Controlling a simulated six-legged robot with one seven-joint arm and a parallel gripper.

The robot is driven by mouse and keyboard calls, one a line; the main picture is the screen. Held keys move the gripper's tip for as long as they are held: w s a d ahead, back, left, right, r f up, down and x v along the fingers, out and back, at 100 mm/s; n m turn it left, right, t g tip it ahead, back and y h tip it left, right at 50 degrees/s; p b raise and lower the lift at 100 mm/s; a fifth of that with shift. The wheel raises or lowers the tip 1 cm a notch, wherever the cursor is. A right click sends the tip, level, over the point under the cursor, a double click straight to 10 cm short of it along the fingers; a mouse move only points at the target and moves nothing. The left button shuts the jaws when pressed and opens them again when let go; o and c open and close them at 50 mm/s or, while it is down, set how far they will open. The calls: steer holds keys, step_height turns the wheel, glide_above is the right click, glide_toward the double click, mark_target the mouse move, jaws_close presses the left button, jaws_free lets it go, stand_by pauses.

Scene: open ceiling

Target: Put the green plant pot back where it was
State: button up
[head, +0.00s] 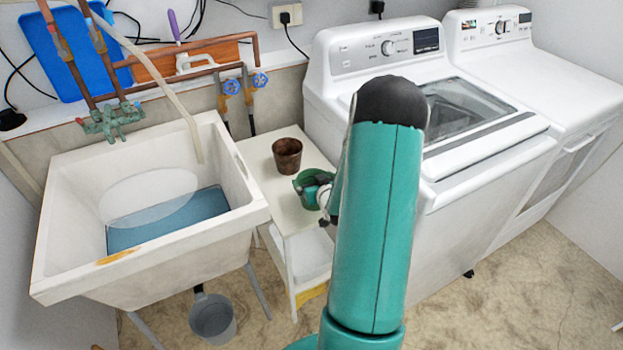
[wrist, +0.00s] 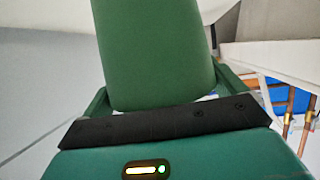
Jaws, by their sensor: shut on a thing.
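The green plant pot (head: 305,189) is at the right edge of the small white table, close to the washing machine. My gripper (head: 321,193) is shut on the pot from the right side. My teal arm hides part of the area around it. I cannot tell whether the pot's base touches the tabletop. In the wrist view the green pot (wrist: 155,50) fills the upper middle, between the fingers of my gripper (wrist: 165,92).
A brown pot (head: 287,157) stands on the white table (head: 262,151), behind the green one. A utility sink (head: 70,225) is left of the table and a washing machine (head: 450,160) right. A grey bucket (head: 213,320) is on the floor. The tabletop's front left part is clear.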

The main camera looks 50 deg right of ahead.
steer(key=shift+s+r, duration=0.2)
steer(key=shift+s, duration=0.05)
steer(key=shift+w+f, duration=0.15)
steer(key=shift+s, duration=0.2)
steer(key=o, duration=0.9)
steer(key=shift+w+f, duration=0.1)
steer(key=shift+f, duration=0.05)
steer(key=shift+o, duration=0.2)
